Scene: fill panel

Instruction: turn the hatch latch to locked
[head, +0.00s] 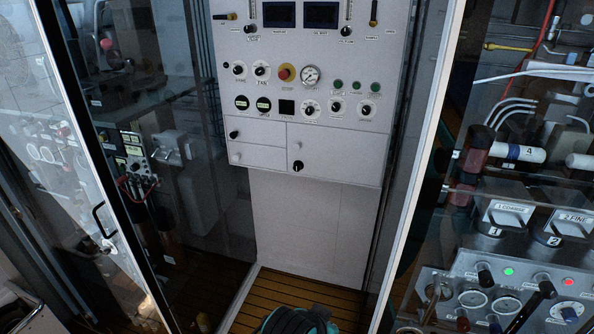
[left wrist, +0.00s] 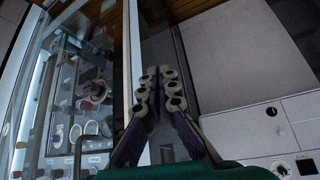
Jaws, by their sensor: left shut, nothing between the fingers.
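The hatch is a pale flat door (head: 345,160) at the lower right of the white control panel. A small dark latch knob (head: 297,166) sits near its left edge; its exact turn is too small to read. In the left wrist view a black knob (left wrist: 271,111), which looks like this latch, shows on the panel at the lower right. My left gripper (left wrist: 158,75) is shut and empty, its fingertips together in front of the glass and frame, apart from the panel. My right gripper is not in view.
The panel (head: 225,100) carries several knobs, a red button (head: 286,72) and a gauge (head: 311,76). Glass walls with pale frame posts (head: 425,150) stand on both sides. A door handle (head: 102,220) is at left.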

